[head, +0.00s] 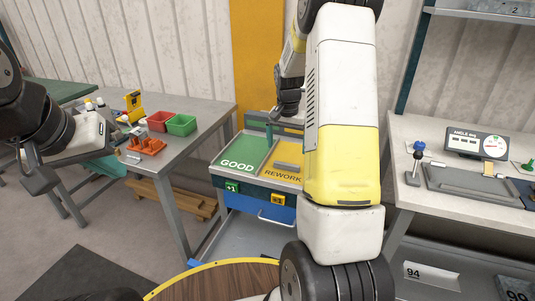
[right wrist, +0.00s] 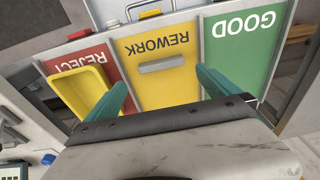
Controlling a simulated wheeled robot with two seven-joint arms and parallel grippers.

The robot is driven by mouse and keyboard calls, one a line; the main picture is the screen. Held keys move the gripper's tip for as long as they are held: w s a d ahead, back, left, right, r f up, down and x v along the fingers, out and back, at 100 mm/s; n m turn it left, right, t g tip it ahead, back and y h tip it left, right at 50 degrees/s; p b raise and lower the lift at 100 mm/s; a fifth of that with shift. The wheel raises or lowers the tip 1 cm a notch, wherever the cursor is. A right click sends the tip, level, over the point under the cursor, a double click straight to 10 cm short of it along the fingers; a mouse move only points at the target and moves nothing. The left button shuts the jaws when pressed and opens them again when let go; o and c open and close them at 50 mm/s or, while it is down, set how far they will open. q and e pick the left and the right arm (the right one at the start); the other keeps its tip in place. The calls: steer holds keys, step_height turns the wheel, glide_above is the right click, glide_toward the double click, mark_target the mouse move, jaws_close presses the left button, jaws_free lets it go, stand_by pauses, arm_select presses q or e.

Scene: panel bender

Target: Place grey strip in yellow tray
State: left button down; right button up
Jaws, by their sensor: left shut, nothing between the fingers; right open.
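A yellow tray (right wrist: 68,84) sits tilted in the picture over the red REJECT panel, left of the strip. In the head view my arm hides it. My right gripper (right wrist: 164,82) is open, its two teal fingers spread over the REWORK panel with the strip between their lines, and nothing held. Contact with the panel cannot be told. My left gripper (head: 38,182) is shut and empty at the far left.
The green GOOD panel (head: 238,163) lies beside REWORK. A left bench holds a red bin (head: 160,120), a green bin (head: 181,124) and an orange fixture (head: 147,145). A right bench carries a gauge display (head: 478,143) and a grey plate (head: 470,182).

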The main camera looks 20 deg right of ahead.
mark_target(287, 164)
steer(key=f, duration=0.2)
steer(key=w+f, duration=0.1)
steer(key=shift+d+f, duration=0.25)
steer(key=shift+f, duration=0.15)
steer(key=f, duration=0.5)
steer(key=shift+w+d+f, duration=0.15)
steer(key=shift+w, duration=0.15)
steer(key=c, duration=1.2)
